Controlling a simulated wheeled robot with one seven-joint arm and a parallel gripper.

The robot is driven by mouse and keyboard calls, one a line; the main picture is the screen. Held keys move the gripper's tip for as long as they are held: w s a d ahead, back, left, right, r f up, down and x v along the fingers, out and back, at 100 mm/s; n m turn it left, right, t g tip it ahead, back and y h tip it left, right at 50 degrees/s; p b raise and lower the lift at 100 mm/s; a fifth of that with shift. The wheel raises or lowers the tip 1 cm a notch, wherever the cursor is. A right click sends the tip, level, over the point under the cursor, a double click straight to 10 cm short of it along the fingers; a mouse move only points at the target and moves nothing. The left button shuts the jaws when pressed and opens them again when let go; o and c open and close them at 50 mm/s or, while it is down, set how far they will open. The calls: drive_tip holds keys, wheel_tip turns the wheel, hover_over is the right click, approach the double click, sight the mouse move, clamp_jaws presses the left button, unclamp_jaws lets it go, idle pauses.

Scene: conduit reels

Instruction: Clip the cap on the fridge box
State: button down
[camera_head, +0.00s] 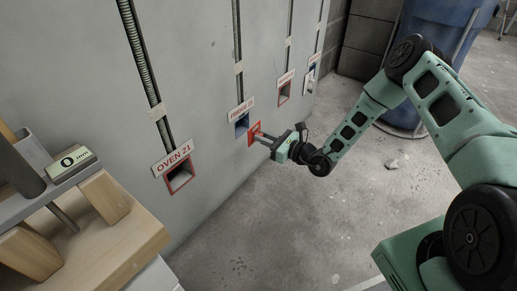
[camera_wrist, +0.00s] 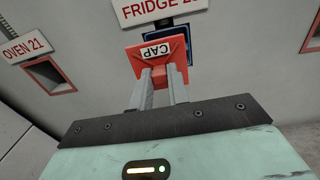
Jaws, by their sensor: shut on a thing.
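The red cap (camera_wrist: 172,50) carries a white CAP label, upside down in the wrist view. My gripper (camera_wrist: 163,80) is shut on it by a stub on its near side. In the head view my gripper (camera_head: 262,136) holds the cap (camera_head: 254,132) close to the wall. The fridge box (camera_head: 241,125) is a blue wall box under a FRIDGE label. In the wrist view the fridge box (camera_wrist: 165,31) shows behind the cap, which partly covers it. The cap looks offset from the box, lower and to the side. Whether they touch cannot be told.
The oven box (camera_head: 180,177), with a red rim, is to the left under its OVEN 21 label. Further boxes (camera_head: 284,92) line the wall to the right. A wooden bench (camera_head: 100,240) stands at lower left. The floor below the fridge box is clear.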

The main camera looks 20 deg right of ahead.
sight(256, 132)
drive_tip(key=shift+m+t+h, duration=0.3)
drive_tip(key=shift+t, duration=0.1)
drive_tip(key=shift+w+a+f+b, duration=0.15)
drive_tip(key=shift+w+a+b, duration=0.05)
drive_tip(key=shift+w+b, duration=0.4)
drive_tip(key=shift+w+a+f+b, duration=0.1)
drive_tip(key=shift+w+a+b, duration=0.25)
drive_tip(key=shift+w, duration=0.3)
drive_tip(key=shift+w+a+f+b, duration=0.1)
drive_tip(key=shift+w+f+b, duration=0.05)
drive_tip(key=shift+w+b, duration=0.45)
drive_tip(key=shift+w+a+r, duration=0.1)
drive_tip(key=shift+w, duration=0.05)
drive_tip(key=shift+p, duration=0.5)
drive_tip(key=shift+x, duration=0.9)
idle(0.4)
drive_tip(key=c, duration=1)
unclamp_jaws()
drive_tip(key=shift+c, duration=0.2)
